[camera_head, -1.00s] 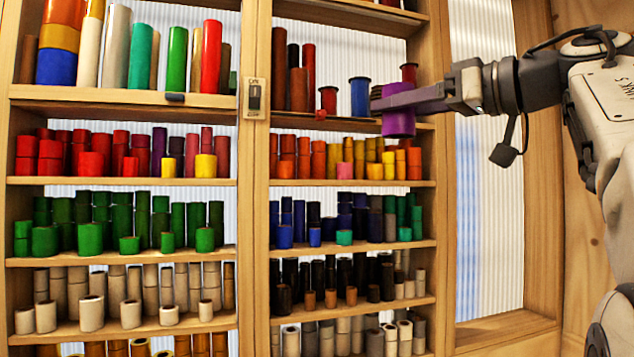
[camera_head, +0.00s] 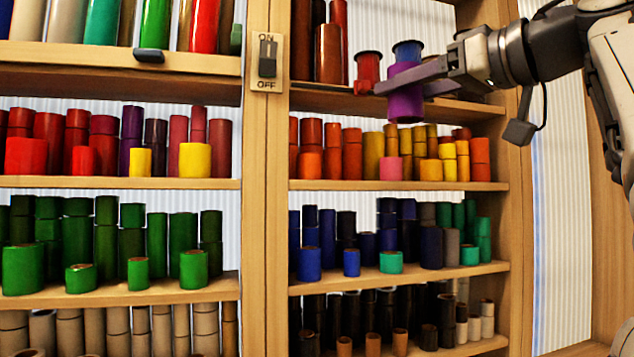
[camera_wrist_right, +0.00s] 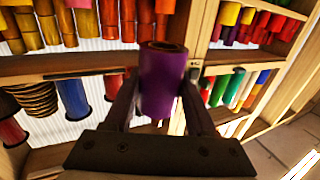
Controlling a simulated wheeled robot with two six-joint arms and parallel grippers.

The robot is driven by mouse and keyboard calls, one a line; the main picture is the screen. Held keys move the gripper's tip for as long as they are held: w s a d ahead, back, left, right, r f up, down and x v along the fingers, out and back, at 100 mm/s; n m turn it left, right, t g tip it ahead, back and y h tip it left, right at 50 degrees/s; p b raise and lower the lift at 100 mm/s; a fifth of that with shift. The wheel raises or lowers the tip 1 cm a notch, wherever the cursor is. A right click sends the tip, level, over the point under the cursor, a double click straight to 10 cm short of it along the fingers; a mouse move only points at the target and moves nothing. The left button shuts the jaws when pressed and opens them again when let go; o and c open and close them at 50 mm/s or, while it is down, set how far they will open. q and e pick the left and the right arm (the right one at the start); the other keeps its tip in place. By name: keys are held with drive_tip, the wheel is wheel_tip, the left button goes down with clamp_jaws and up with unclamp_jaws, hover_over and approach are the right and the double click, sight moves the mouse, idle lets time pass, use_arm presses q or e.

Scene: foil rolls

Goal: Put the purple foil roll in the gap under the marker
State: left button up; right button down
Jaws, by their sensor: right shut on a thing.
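The purple foil roll (camera_head: 406,106) is upright between the fingers of my right gripper (camera_head: 402,88), in front of the upper right shelf edge. In the right wrist view the purple roll (camera_wrist_right: 162,85) sits between both fingers (camera_wrist_right: 160,104). A small red marker-like piece (camera_head: 363,88) is at that shelf's front edge, just left of the roll. I cannot tell which is the marker. Below the red piece, the front row is bare between an orange roll (camera_head: 307,166) and a pink roll (camera_head: 390,168). My left gripper is out of view.
A red spool (camera_head: 368,66) and a blue spool (camera_head: 407,51) stand on the upper right shelf, behind the purple roll. A wooden post (camera_head: 266,180) with an on/off switch (camera_head: 267,62) divides the shelves. Shelves below are crowded with rolls.

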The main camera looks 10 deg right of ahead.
drive_tip(key=w+p, duration=0.2)
drive_tip(key=w, duration=0.4)
drive_tip(key=w+f+p, duration=0.1)
drive_tip(key=w+p, duration=0.1)
drive_tip(key=w, duration=0.5)
drive_tip(key=w+f+p, duration=0.1)
drive_tip(key=w+p, duration=0.1)
drive_tip(key=w, duration=0.4)
drive_tip(key=shift+w+a, duration=0.25)
drive_tip(key=shift+f, duration=2.2)
drive_tip(key=shift+w+f, duration=0.15)
drive_tip(key=shift+w, duration=0.05)
drive_tip(key=shift+f, duration=0.1)
drive_tip(key=shift+f, duration=0.1)
